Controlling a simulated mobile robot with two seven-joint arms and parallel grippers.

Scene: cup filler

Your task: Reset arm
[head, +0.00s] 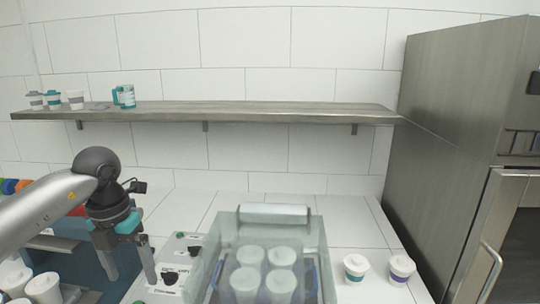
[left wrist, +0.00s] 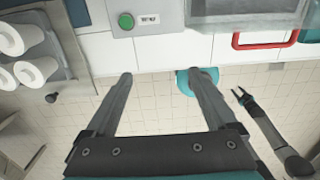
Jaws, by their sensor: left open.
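My left gripper (head: 131,276) hangs in the head view at the lower left, left of the grey button panel (head: 178,262). Its two fingers are apart and nothing is between them. In the left wrist view the gripper (left wrist: 155,76) is open and empty, over the counter's front edge and the floor. A second dark gripper (left wrist: 243,95), apparently my right one, shows small at the right of the left wrist view; its jaw state is too small to tell. It is out of the head view.
A clear box (head: 318,245) with several lidded cups stands right of the panel. Two lidded cups (head: 355,266) (head: 401,268) stand further right. White cups (head: 43,288) sit at lower left. A shelf (head: 250,110) holds cups above. A steel cabinet (head: 440,130) bounds the right.

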